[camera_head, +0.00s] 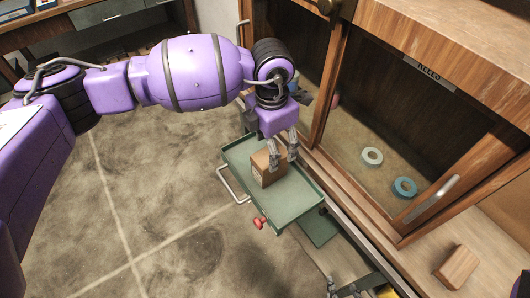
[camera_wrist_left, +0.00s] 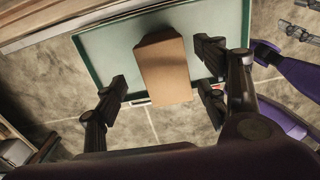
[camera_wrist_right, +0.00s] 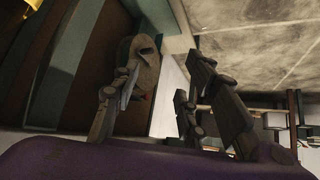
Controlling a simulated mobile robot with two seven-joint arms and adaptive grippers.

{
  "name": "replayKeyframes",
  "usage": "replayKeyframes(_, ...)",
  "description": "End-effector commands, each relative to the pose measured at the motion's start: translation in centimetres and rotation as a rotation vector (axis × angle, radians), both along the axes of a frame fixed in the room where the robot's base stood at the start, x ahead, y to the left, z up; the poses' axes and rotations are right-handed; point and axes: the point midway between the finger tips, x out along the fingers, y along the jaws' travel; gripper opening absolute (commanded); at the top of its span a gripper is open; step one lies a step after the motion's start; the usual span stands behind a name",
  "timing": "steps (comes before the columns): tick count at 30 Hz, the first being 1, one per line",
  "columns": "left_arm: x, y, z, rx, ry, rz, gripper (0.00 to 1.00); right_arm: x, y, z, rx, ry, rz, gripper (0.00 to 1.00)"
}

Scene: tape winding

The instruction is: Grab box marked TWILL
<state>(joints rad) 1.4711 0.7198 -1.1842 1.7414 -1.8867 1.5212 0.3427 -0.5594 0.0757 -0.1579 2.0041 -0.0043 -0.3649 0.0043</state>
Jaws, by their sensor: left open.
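A brown cardboard box (camera_head: 266,170) stands on a green tray (camera_head: 296,200) in the head view. A pale label shows on its side, but I cannot read it. My left gripper (camera_head: 284,154) is open just above the box. In the left wrist view the box (camera_wrist_left: 164,70) lies between the spread fingers, with a gap on either side. My right gripper (camera_head: 346,289) shows only partly at the bottom edge of the head view. In the right wrist view its fingers (camera_wrist_right: 158,88) are apart, with a blurred grey-brown item (camera_wrist_right: 145,62) beyond them.
A wooden cabinet with glass doors (camera_head: 370,110) stands right of the tray; a pale roll (camera_head: 372,156) and a blue roll (camera_head: 404,187) are inside. A second brown box (camera_head: 458,267) sits on the wooden surface at lower right. The floor (camera_head: 150,200) left of the tray is clear.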

Motion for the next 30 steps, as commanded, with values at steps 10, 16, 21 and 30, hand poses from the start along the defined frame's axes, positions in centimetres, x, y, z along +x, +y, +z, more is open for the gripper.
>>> replayKeyframes(10, -0.3, 0.5, -2.2, 0.019, 0.021, 0.052, 0.66, -1.1, -0.4, -0.5, -0.007, 0.020, -0.002, 0.40)
replayKeyframes(16, -0.5, 0.5, -3.9, 0.019, 0.018, 0.051, 0.66, -2.0, -0.7, -0.8, -0.010, 0.038, -0.004, 0.40)
replayKeyframes(21, -0.9, 0.4, -6.5, 0.018, 0.019, 0.052, 0.66, -1.4, -0.6, -0.3, -0.009, 0.026, -0.004, 0.40)
replayKeyframes(30, -0.8, 0.5, -7.9, 0.017, 0.017, 0.052, 0.66, -0.6, -0.3, 0.1, -0.003, 0.010, -0.004, 0.40)
